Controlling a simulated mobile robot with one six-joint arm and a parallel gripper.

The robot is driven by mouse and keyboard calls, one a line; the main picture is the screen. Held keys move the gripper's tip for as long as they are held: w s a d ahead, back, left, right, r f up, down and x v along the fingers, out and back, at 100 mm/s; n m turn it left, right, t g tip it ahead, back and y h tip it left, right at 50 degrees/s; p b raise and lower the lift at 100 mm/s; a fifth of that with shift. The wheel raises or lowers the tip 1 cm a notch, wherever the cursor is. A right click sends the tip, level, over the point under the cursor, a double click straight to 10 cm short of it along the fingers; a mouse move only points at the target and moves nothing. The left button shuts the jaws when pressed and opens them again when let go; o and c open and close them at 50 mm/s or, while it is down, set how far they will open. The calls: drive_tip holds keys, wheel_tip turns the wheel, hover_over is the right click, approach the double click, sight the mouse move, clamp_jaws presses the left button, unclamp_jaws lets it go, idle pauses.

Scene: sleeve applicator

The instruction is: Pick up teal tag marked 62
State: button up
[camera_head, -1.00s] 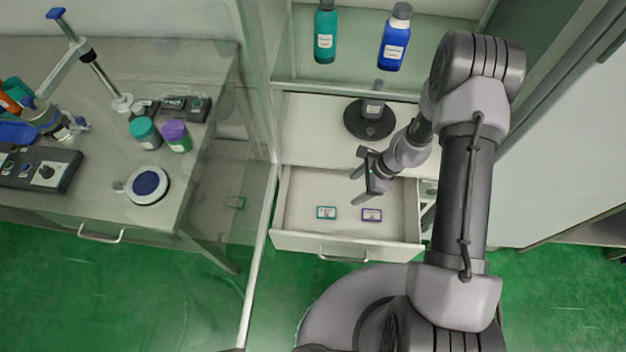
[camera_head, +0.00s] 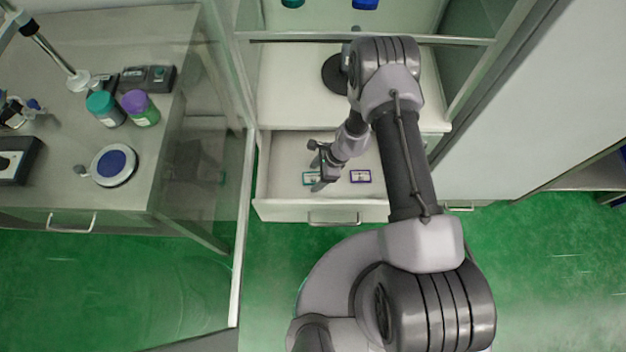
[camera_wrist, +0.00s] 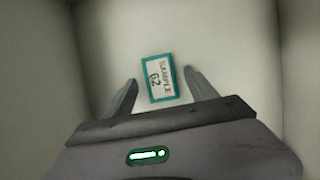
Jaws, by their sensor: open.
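The teal tag marked 62 (camera_wrist: 158,78) lies flat on the drawer floor, its teal border and the text "SAMPLE 62" facing up. In the wrist view it sits between my gripper's two open fingers (camera_wrist: 161,97), slightly ahead of their tips and apart from both. In the head view the teal tag (camera_head: 311,178) is at the left of the open drawer, partly covered by my gripper (camera_head: 317,166), which is above it. The jaws are empty. A purple-bordered tag (camera_head: 360,176) lies to the right of the teal tag.
The open drawer (camera_head: 268,190) has walls around both tags. A cabinet surface (camera_head: 285,90) with a dark round base (camera_head: 336,74) is behind it. A glass panel (camera_head: 215,150) stands to the left, then a bench with jars (camera_head: 141,108).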

drive_tip(key=shift+r, duration=0.1)
drive_tip(key=c, duration=1.4)
drive_tip(key=shift+r, duration=0.1)
drive_tip(key=shift+c, duration=0.2)
